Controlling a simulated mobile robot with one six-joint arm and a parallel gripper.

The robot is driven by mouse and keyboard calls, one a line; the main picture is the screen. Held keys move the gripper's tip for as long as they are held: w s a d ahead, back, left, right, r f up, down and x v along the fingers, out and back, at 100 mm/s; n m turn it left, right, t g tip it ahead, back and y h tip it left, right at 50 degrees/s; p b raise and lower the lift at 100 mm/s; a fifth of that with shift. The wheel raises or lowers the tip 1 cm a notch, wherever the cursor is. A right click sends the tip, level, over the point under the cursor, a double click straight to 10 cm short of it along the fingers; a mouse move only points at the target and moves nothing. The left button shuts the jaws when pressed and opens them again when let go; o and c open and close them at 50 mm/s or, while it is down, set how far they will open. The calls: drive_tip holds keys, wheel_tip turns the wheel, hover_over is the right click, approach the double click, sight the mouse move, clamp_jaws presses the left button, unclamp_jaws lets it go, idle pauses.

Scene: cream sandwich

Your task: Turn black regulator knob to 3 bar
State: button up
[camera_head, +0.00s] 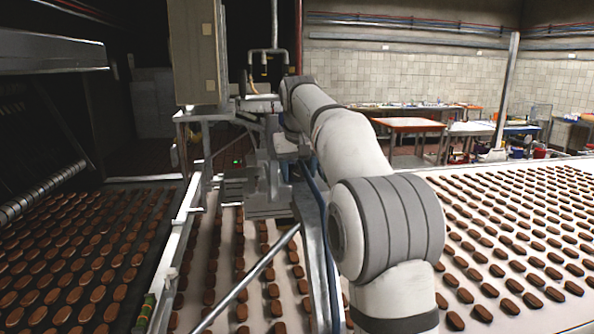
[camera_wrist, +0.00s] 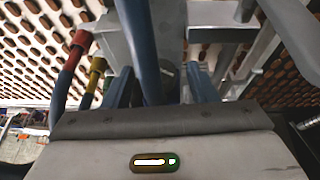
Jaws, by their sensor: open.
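In the wrist view my gripper (camera_wrist: 160,68) is open, with its two blue-grey fingers apart and pointing away from the camera. A small dark rounded part (camera_wrist: 167,73) shows between the fingers, below a grey metal housing; it may be the black regulator knob, but it is partly hidden by a blue hose (camera_wrist: 138,40). I cannot see it gripped, nor read any scale or gauge. In the head view my arm reaches to the grey machine unit (camera_head: 268,175), and neither the knob nor the gripper can be made out.
Red (camera_wrist: 81,40) and yellow (camera_wrist: 98,65) hose fittings stand left of the fingers. Grey metal bars (camera_wrist: 245,40) lie on the right. Conveyors with rows of brown biscuits (camera_head: 500,240) spread on both sides.

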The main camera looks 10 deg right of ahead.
drive_tip(key=c, duration=1)
drive_tip(key=shift+o, duration=0.2)
drive_tip(key=shift+d+r+y+p, duration=0.1)
drive_tip(key=shift+d+y+p, duration=0.05)
drive_tip(key=shift+y+p, duration=0.4)
drive_tip(key=shift+m+y, duration=0.4)
drive_tip(key=shift+y, duration=0.55)
drive_tip(key=o, duration=1)
drive_tip(key=shift+c, duration=0.2)
